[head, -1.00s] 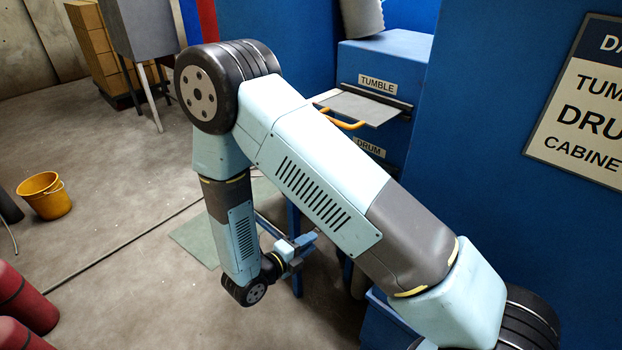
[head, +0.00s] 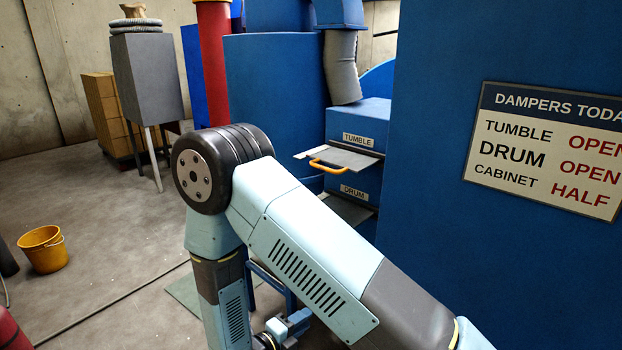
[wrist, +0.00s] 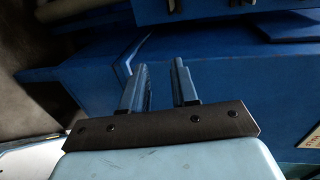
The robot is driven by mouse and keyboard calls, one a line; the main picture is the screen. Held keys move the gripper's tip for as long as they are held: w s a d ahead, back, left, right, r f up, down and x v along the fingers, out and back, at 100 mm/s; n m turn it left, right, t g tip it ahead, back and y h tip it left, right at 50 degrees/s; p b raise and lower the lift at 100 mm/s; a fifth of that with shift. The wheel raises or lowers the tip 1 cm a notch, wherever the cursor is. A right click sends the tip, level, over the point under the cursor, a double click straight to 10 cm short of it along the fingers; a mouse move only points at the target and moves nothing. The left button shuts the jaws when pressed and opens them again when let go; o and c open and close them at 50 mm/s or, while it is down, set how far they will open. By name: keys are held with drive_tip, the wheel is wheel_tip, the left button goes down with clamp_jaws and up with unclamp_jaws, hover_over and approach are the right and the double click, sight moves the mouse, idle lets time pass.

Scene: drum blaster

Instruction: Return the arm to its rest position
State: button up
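My arm is light blue with dark joints, folded with its elbow high in the head view. My gripper (head: 290,325) hangs low beside the forearm, partly cut off by the bottom edge. In the wrist view my gripper (wrist: 160,78) has its two blue fingers apart, with nothing between them. Blue machinery (wrist: 215,75) lies beyond the fingers; I cannot tell how far away.
A damper plate (head: 345,159) with an orange handle sticks out below the TUMBLE label. A lower plate (head: 345,208) sticks out near DRUM. A dampers sign (head: 547,150) hangs on the blue wall at right. A yellow bucket (head: 43,249) stands on open floor at left.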

drive_tip(key=d+r+m+g, duration=0.5)
drive_tip(key=d+r+m, duration=0.3)
drive_tip(key=r+m, duration=0.3)
drive_tip(key=d+r+m+g, duration=0.6)
drive_tip(key=d+r+m, duration=0.3)
drive_tip(key=r+m, duration=0.2)
drive_tip(key=s+d+r+m+t+y, duration=0.1)
drive_tip(key=s+d+r+m+y, duration=0.2)
drive_tip(key=r+m, duration=0.3)
drive_tip(key=s+d+r+m+t+y, duration=0.2)
drive_tip(key=s+d+r+m+y, duration=0.1)
drive_tip(key=m, duration=0.6)
drive_tip(key=s+d+r+m+t+y, duration=0.2)
drive_tip(key=s+d+r+m+y, duration=0.1)
drive_tip(key=s+r+m, duration=0.4)
drive_tip(key=shift+r+m+y, duration=0.7)
drive_tip(key=shift+r+m, duration=0.1)
drive_tip(key=shift+r, duration=0.75)
drive_tip(key=shift+a, duration=0.1)
